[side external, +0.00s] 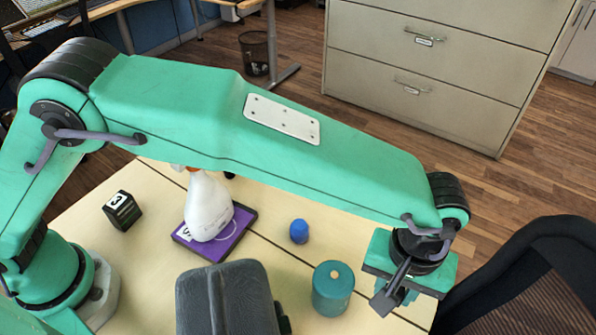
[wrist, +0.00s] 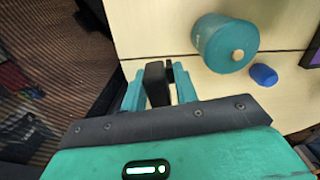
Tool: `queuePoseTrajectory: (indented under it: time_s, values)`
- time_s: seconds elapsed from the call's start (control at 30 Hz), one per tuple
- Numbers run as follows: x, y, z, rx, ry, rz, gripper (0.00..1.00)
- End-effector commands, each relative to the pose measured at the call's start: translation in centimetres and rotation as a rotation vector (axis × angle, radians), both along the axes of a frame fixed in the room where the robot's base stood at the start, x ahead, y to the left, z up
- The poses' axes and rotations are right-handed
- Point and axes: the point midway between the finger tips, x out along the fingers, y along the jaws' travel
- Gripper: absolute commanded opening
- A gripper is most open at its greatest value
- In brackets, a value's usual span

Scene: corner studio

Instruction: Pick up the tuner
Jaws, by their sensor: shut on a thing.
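The tuner (wrist: 157,84) is a small black block between the teal fingers of my gripper (wrist: 160,90) in the wrist view. My gripper is shut on it. In the side view my gripper (side external: 398,292) is at the right end of the cream table, and a dark block (side external: 383,303) that looks like the tuner shows at its fingers. The gripper hides part of it. I cannot tell whether it touches the table.
A teal cylinder (side external: 333,290) stands left of my gripper, with a small blue object (side external: 299,231) beyond. Further left are a white spray bottle (side external: 207,207) on a purple book (side external: 240,218), a black cube (side external: 122,210) and a dark grey case (side external: 228,300). A black chair (side external: 540,260) stands right.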

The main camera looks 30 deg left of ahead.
Motion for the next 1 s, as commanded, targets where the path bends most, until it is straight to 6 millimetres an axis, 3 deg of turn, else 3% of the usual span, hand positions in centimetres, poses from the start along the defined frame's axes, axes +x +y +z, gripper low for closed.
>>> queuePoseTrajectory:
  time_s: [0.3, 1.0]
  values:
    - [-2.9, -0.4, 1.8, 0.000, 0.000, -0.001, 0.08]
    - [-3.2, -0.4, 2.0, 0.000, 0.000, 0.000, 0.08]
